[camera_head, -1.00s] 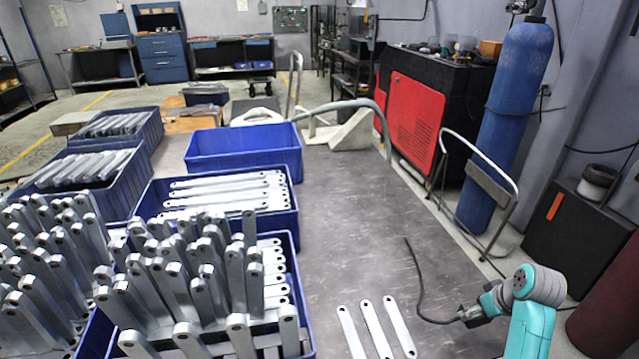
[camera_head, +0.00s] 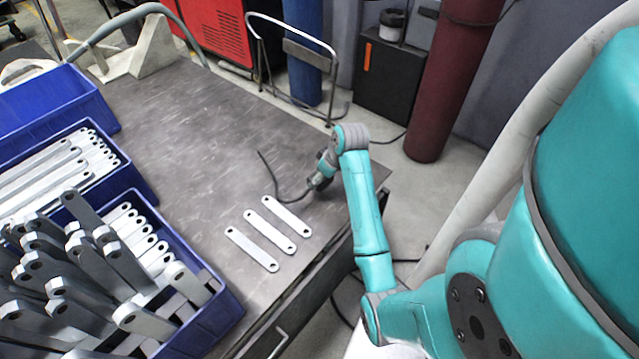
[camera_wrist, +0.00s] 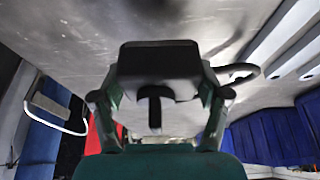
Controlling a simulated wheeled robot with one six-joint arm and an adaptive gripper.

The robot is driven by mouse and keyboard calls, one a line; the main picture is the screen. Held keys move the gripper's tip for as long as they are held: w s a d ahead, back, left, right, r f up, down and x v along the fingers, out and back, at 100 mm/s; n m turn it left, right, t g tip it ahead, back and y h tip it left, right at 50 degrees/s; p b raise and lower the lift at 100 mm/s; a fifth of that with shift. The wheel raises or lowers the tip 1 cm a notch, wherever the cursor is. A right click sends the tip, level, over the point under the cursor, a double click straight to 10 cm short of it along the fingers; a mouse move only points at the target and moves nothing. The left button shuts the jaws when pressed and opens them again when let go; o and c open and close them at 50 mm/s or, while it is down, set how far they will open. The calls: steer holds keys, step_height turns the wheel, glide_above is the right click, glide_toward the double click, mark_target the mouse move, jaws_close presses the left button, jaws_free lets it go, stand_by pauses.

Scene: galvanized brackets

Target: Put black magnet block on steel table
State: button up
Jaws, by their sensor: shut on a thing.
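The steel table (camera_head: 190,120) is a dark grey, scuffed top; its surface also fills much of the wrist view (camera_wrist: 60,30). My gripper (camera_head: 318,182) is low over the table's right part, near the right edge. In the wrist view my gripper (camera_wrist: 158,78) has its two fingers on either side of a black magnet block (camera_wrist: 158,56), shut on it. The block is a flat dark slab with a darker stem below it in the picture. The block cannot be made out clearly in the head view. I cannot tell whether it touches the table.
Three flat galvanized brackets (camera_head: 268,232) lie left of my gripper. A black cable (camera_head: 277,183) curves on the table beside it. Blue bins (camera_head: 222,312) with brackets fill the left side. The table's middle is clear. A dark red cylinder (camera_head: 450,80) stands beyond the table.

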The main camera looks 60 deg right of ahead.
steer(key=shift+f, duration=2.05)
steer(key=shift+f, duration=0.15)
steer(key=o, duration=1.8)
